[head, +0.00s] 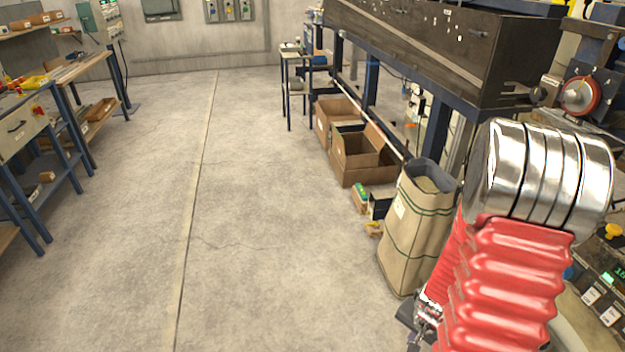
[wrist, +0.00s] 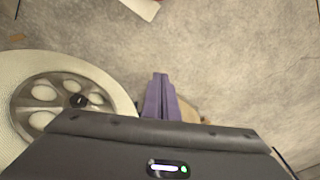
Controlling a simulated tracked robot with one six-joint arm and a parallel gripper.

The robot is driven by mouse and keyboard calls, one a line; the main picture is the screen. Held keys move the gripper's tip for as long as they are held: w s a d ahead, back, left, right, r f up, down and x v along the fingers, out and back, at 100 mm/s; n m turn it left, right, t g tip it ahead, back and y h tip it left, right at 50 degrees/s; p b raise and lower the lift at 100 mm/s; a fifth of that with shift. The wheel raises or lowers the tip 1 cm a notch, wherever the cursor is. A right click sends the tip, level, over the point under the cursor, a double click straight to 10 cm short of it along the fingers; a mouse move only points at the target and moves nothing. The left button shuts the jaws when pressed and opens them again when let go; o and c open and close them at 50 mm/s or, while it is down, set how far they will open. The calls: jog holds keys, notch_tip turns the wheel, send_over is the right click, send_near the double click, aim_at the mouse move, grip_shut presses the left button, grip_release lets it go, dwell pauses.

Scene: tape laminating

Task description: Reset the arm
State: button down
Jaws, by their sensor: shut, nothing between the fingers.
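My arm, with red bellows and shiny metal rings, stands at the right of the head view. The gripper itself is not visible there. In the wrist view my gripper (wrist: 160,76) shows as two purple fingers pressed together, with nothing between them. They point out over the grey concrete floor (wrist: 225,60). A tan thing, mostly hidden, shows just behind the fingers in the wrist view.
A pale-rimmed, spoked wheel or reel (wrist: 75,102) lies left of my fingers. A dark machine (head: 430,45) on blue legs runs along the right, with cardboard boxes (head: 355,150) and a tall paper sack (head: 415,225) beside it. Workbenches (head: 30,140) stand left. The middle floor is clear.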

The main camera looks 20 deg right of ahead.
jog(key=a+r+n+t, duration=0.1)
jog(key=a+r+n, duration=0.3)
jog(key=a+r, duration=0.4)
jog(key=s+a+r+n+t, duration=0.1)
jog(key=a+r+n, duration=0.3)
jog(key=r, duration=1.1)
jog(key=s+a+r+n+t+y, duration=0.1)
jog(key=a+r+n, duration=0.3)
jog(key=a+r, duration=0.7)
jog(key=shift+a+r+t, duration=0.3)
jog(key=shift+r+t, duration=0.2)
jog(key=shift+d, duration=0.15)
